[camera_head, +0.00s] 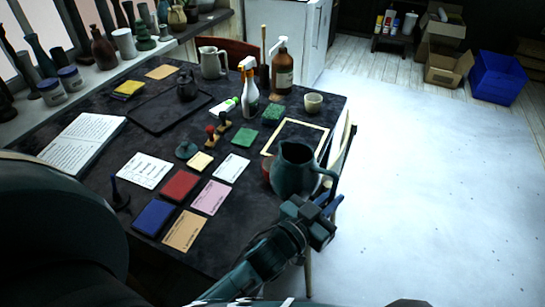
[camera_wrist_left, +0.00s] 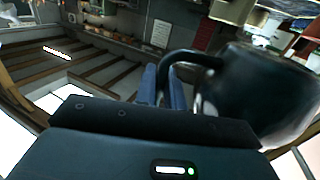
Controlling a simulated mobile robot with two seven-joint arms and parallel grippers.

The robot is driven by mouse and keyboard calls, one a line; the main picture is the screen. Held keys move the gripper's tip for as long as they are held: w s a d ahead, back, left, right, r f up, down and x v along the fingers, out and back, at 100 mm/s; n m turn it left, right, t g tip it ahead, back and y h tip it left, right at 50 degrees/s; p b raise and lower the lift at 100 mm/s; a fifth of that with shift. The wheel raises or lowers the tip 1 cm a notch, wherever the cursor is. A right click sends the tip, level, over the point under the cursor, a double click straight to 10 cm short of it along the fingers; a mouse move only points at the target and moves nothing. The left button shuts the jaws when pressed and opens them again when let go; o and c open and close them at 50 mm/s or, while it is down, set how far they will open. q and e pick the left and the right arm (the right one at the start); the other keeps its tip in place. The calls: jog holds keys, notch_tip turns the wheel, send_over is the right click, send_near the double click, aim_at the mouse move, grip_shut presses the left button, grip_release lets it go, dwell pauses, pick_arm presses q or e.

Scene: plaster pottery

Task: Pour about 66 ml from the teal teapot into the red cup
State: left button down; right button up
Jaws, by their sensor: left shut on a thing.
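The teal teapot (camera_head: 295,175) is near the right edge of the dark table, roughly upright with its open mouth up. I cannot tell whether its base touches the table. My left gripper (camera_head: 327,202) is at its handle on the right side, with blue fingers. In the left wrist view the fingers (camera_wrist_left: 163,88) are closed around the dark handle, and the teapot's body (camera_wrist_left: 255,95) fills the right side. The red cup (camera_head: 267,170) shows as a reddish sliver just left of the teapot, which hides most of it. Its contents are not visible. My right gripper is not in view.
On the table (camera_head: 235,255), an empty frame (camera_head: 296,123), a green sponge (camera_head: 272,115), stamps (camera_head: 211,135), coloured cards and a spray bottle (camera_head: 249,95) lie or stand beyond and left of the teapot. A chair stands along the table's right edge. Open floor (camera_head: 430,190) lies right.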

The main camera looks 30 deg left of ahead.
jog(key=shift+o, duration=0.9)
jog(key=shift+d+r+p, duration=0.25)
jog(key=shift+p, duration=0.15)
pick_arm(q)
jog(key=d, duration=0.1)
jog(key=w+d+h, duration=0.1)
jog(key=d+m, duration=0.1)
jog(key=shift+w+d+r, duration=0.15)
jog(key=shift+w+d, duration=0.05)
jog(key=shift+w, duration=0.2)
jog(key=shift+r, duration=0.1)
